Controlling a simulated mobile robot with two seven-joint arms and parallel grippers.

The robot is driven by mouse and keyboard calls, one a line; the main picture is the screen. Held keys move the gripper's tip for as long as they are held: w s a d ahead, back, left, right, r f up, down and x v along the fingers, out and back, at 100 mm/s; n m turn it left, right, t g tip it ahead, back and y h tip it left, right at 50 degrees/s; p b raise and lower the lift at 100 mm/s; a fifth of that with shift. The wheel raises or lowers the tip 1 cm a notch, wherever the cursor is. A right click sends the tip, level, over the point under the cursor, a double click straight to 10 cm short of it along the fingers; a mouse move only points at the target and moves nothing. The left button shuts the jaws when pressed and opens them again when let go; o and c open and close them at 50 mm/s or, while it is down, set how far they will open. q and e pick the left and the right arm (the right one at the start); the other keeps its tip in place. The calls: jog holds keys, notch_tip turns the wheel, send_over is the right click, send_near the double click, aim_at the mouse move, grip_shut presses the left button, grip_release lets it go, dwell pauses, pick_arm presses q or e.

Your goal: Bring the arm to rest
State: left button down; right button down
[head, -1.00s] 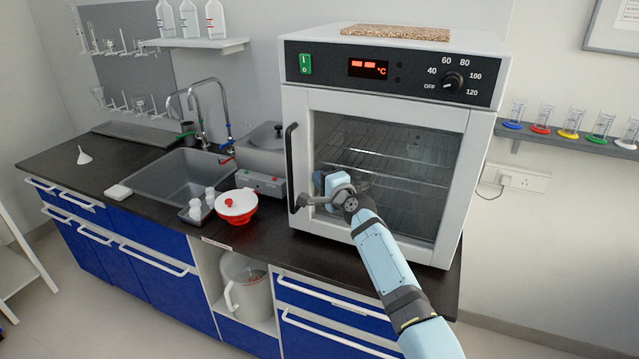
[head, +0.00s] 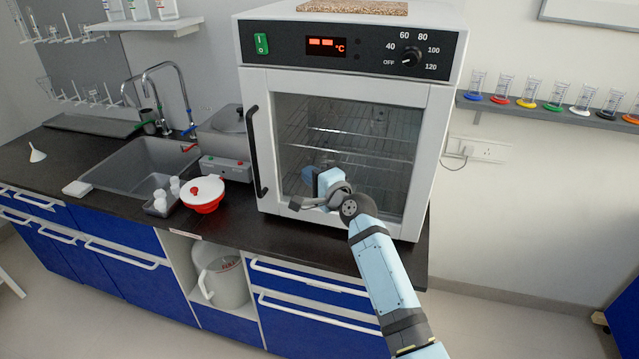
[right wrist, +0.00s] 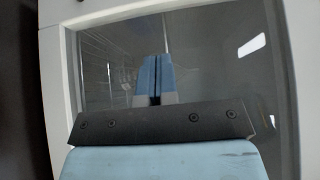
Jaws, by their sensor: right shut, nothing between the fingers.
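My right arm comes in from the lower right of the head view. Its gripper (head: 314,183) is in front of the lower part of the oven's glass door. In the right wrist view the two blue fingers (right wrist: 155,78) are together with nothing between them, and the glass fills most of the view behind them. I cannot tell whether the fingertips touch the glass. The drying oven (head: 350,120) stands on the counter with its door shut and its black handle (head: 257,150) on the left side. My left gripper does not show.
The dark counter (head: 285,226) runs left to a sink (head: 140,172). A red bowl with a white lid (head: 203,194) and a small tray of white bottles (head: 160,204) stand left of the oven. A shelf of cylinders (head: 550,109) is on the right wall.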

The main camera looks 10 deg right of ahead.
jog(key=s+d+f+n+g+h+p, duration=0.1)
jog(key=s+d+f+n+h+p, duration=0.15)
jog(key=s+f, duration=0.6)
jog(key=s+d+f+n+g+h+p, duration=0.1)
jog(key=s+d+f+n, duration=0.4)
jog(key=s, duration=0.6)
jog(key=s+d+f+n+g+h+p, duration=0.1)
jog(key=s+f+n, duration=0.3)
jog(key=s, duration=0.7)
jog(key=s+d+f+n+g+p, duration=0.1)
jog(key=s+f+n+p, duration=0.1)
jog(key=s, duration=1)
jog(key=shift+s+f+n+g+h+p, duration=0.2)
jog(key=shift+f+n+g+h+p, duration=0.2)
jog(key=shift+f+n, duration=0.55)
jog(key=shift+d+r, duration=0.1)
jog(key=shift+d, duration=0.05)
